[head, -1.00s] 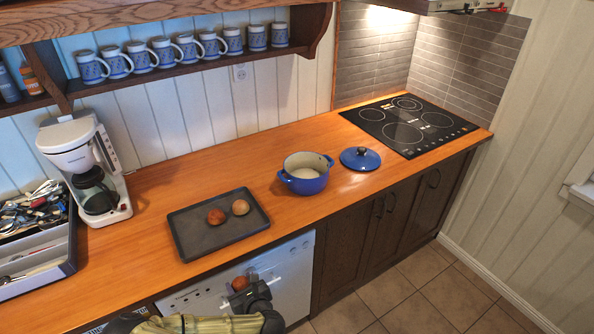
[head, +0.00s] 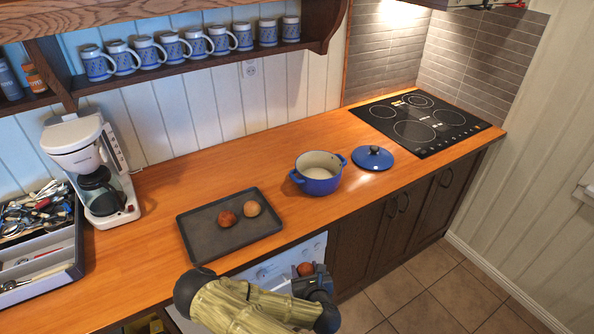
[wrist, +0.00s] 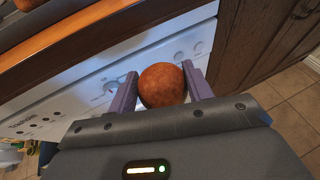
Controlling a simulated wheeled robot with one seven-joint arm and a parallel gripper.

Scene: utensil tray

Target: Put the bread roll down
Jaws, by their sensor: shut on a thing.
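My gripper (wrist: 160,88) is shut on a brown bread roll (wrist: 162,84), held between its two purple fingers in the wrist view. In the head view the held roll (head: 305,269) shows at the gripper (head: 308,278), in front of the white dishwasher and off the counter's front edge. A dark grey baking tray (head: 200,246) lies on the wooden counter, behind and left of my gripper. Two rolls rest on the tray: a reddish-brown one (head: 226,219) and a paler one (head: 252,208), side by side.
A blue pot (head: 318,180) and its lid (head: 372,158) stand right of the tray, before the black cooktop (head: 420,120). A coffee maker (head: 95,170) and a utensil tray (head: 78,262) are at left. The counter (head: 250,165) behind the baking tray is clear.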

